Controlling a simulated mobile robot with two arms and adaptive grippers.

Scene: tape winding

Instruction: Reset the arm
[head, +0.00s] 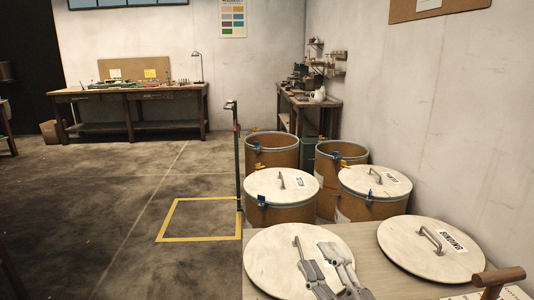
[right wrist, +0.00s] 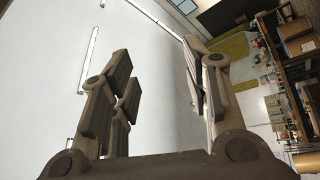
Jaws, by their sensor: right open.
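My right gripper (head: 325,268) shows at the bottom of the head view, in front of a round pale lid (head: 268,262) on the near table. Its two grey fingers are apart with nothing between them. In the right wrist view the gripper (right wrist: 163,80) is also open and empty, with a pale plain surface behind it. The gripper hides part of the lid and its label. I cannot tell whether it touches the lid. My left gripper is not in view.
A second lid (head: 432,248) and a wooden T-handle (head: 498,280) are on the near table (head: 365,237). Several drums stand behind; two have lids on (head: 282,186) (head: 375,181). A green post (head: 238,160) stands by a yellow floor square (head: 178,217). Floor at left is clear.

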